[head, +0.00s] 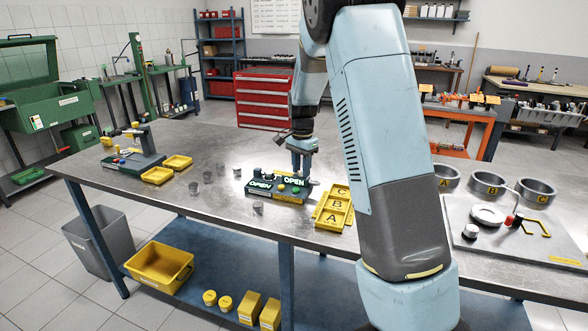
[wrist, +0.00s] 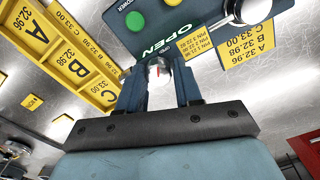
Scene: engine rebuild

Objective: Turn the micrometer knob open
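The micrometer station is a dark block (head: 262,187) on the steel bench with two lit green OPEN signs. In the wrist view one OPEN sign (wrist: 168,38) shows just beyond my fingertips. My gripper (head: 301,172) points down at the right part of the block, and its fingers (wrist: 158,70) stand a small gap apart. A shiny piece with a red and white spot (wrist: 155,74) shows between them. It may be the knob, but I cannot tell whether the fingers press on it. A round silver part (wrist: 248,9) sits at the block's top edge in the wrist view.
A yellow tray (head: 335,207) marked A, B, C lies right of the block. Small grey cups (head: 258,208) stand near it. Yellow bins (head: 157,175) and a second fixture (head: 133,160) are on the left. Metal rings (head: 488,184) and a plate (head: 520,235) are on the right.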

